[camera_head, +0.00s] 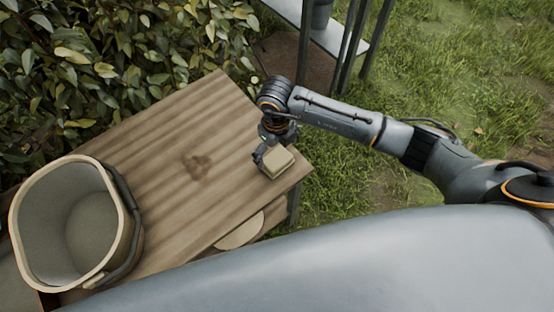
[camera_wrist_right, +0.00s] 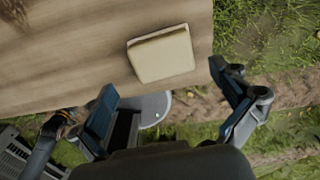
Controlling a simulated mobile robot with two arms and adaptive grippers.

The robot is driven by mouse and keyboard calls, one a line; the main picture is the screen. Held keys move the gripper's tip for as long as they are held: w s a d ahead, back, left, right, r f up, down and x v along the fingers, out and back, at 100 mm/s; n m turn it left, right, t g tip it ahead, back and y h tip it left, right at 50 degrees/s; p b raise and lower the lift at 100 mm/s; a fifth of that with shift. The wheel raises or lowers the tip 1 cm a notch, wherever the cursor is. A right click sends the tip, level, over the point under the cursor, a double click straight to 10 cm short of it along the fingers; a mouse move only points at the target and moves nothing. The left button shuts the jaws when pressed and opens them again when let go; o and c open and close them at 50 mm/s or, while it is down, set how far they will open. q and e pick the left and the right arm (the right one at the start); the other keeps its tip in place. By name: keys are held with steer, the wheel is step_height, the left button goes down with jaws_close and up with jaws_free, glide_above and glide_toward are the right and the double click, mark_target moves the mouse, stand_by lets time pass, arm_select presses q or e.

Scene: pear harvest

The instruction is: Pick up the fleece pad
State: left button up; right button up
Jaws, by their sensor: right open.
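The fleece pad (camera_head: 279,160) is a small, cream, folded square lying near the right corner of the wooden table. In the right wrist view the fleece pad (camera_wrist_right: 162,55) lies flat on the wood, ahead of the fingertips and roughly between their lines. My right gripper (camera_head: 266,153) is at the table's right end, close beside the pad in the head view. In the right wrist view my right gripper (camera_wrist_right: 168,88) has its two fingers spread wide with nothing between them. My left gripper is not in view.
The wooden table (camera_head: 172,140) is mostly bare, with a dark stain near its middle. A large beige bucket (camera_head: 128,226) stands at its left. A round light object (camera_head: 240,232) shows at the front edge. A leafy hedge (camera_head: 120,45) borders the back; a metal stand (camera_head: 340,42) stands behind right.

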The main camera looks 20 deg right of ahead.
mark_target(277, 158)
steer(key=shift+w+d+f, duration=0.1)
steer(key=shift+f, duration=1.25)
steer(key=shift+w+d+f, duration=0.1)
steer(key=shift+f, duration=1.25)
steer(key=c, duration=1.1)
